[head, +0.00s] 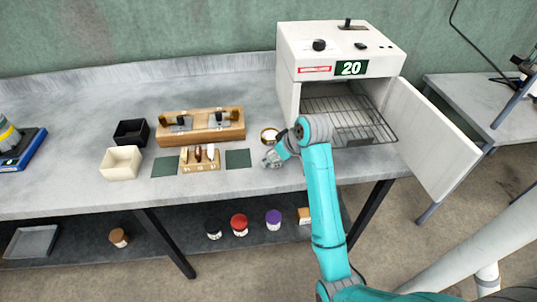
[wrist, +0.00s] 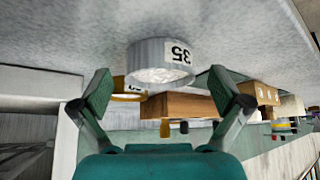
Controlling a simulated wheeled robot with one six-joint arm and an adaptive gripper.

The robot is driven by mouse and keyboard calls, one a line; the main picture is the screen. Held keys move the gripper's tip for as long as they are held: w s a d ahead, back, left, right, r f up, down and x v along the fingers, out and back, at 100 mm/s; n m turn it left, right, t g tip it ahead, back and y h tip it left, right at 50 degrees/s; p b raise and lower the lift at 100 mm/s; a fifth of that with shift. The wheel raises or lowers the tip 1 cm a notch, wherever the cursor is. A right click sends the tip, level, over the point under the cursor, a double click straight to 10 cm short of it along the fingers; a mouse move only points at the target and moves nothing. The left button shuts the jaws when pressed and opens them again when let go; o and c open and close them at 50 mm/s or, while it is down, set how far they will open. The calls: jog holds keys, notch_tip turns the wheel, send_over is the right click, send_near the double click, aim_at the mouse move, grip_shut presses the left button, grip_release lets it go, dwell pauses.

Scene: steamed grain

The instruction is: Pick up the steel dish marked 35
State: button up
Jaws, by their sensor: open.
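The steel dish marked 35 (wrist: 146,56) is a short grey cylinder with a white label and pale, grainy contents. In the wrist view it appears upside down, just beyond and between the fingertips. My gripper (wrist: 161,80) is open, with one finger on each side of the dish in the picture and visible gaps to both. In the head view my gripper (head: 273,159) is low over the bench's front part, in front of a brass-coloured dish (head: 268,136). I cannot make out the steel dish clearly in the head view.
The brass-coloured dish with its own label stands behind in the wrist view (wrist: 128,97). An open oven (head: 345,45) with a wire rack (head: 350,118) is at right, its door (head: 435,140) swung out. Wooden holders (head: 200,126), trays and dark green mats (head: 238,158) lie left.

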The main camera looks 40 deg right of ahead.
jog(key=c, duration=1.2)
jog(key=shift+c, duration=0.3)
jog(key=shift+r, duration=0.15)
